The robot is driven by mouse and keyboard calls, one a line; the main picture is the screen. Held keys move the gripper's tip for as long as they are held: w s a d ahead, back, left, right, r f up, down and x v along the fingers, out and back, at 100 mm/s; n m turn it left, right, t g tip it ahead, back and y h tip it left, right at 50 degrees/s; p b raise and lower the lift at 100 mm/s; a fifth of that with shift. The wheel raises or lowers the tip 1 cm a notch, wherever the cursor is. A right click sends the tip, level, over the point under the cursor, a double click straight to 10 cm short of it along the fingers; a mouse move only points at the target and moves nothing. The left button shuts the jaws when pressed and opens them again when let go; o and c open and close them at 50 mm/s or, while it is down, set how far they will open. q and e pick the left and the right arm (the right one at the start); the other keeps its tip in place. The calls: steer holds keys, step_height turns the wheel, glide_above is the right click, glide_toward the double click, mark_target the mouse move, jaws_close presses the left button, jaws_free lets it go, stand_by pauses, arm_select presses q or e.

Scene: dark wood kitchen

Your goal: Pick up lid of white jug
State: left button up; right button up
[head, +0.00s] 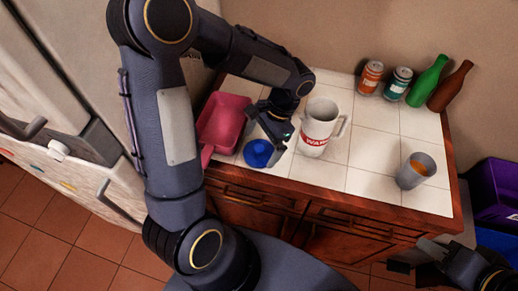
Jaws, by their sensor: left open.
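The white jug (317,130) with red lettering stands upright on the tiled counter, its top open and its handle to the right. A round blue piece (258,153), which looks like a lid, lies on the counter to the left of the jug, near the front edge. My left gripper (270,132) is open just above and beside the blue piece, between it and the jug. I cannot tell whether a finger touches it. My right gripper (413,257) is low at the right, in front of the cabinet, away from the jug; its jaws are unclear.
A pink tub (224,122) stands left of the blue piece. Two cans (371,77) (398,83), a green bottle (427,81) and a brown bottle (449,86) stand at the back right. A grey cup (416,171) with orange contents stands front right. The counter's middle right is clear.

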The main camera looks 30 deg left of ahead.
arm_select(q)
steer(key=shift+x, duration=1.1)
steer(key=c, duration=0.9)
